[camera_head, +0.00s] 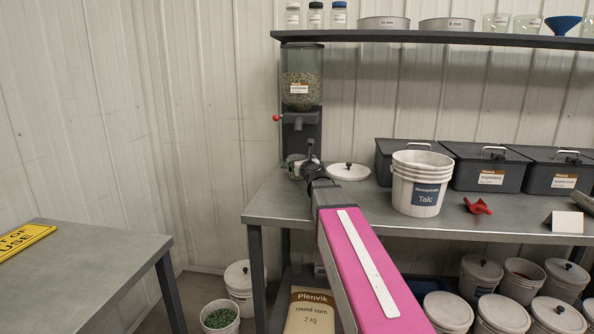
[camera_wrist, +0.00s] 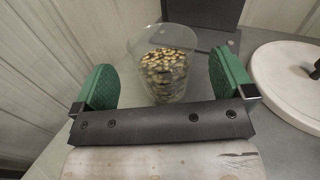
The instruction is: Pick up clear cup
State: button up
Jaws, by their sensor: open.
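The clear cup (camera_wrist: 163,68) stands beneath the seed dispenser, part filled with brown and yellowish seeds. In the wrist view its upper part rises between and beyond the green finger pads of my gripper (camera_wrist: 163,84). The pads are apart, with a visible gap on each side of the cup. The gripper's dark crossbar hides the cup's bottom. In the head view my gripper (camera_head: 308,172) is at the dispenser's foot, at the end of my pink arm, and it largely hides the cup there.
The seed dispenser (camera_head: 301,85) with a red-knobbed lever stands behind. A white lid (camera_head: 348,172) lies right of the gripper; it also shows in the wrist view (camera_wrist: 280,75). A talc bucket stack (camera_head: 416,190) and black bins (camera_head: 486,170) stand farther right on the bench (camera_head: 272,200).

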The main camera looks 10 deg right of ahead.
aim_at(295, 156)
jog(key=w, duration=0.5)
jog(key=shift+w+a+f, duration=0.15)
jog(key=shift+a+f, duration=0.1)
jog(key=c, duration=0.9)
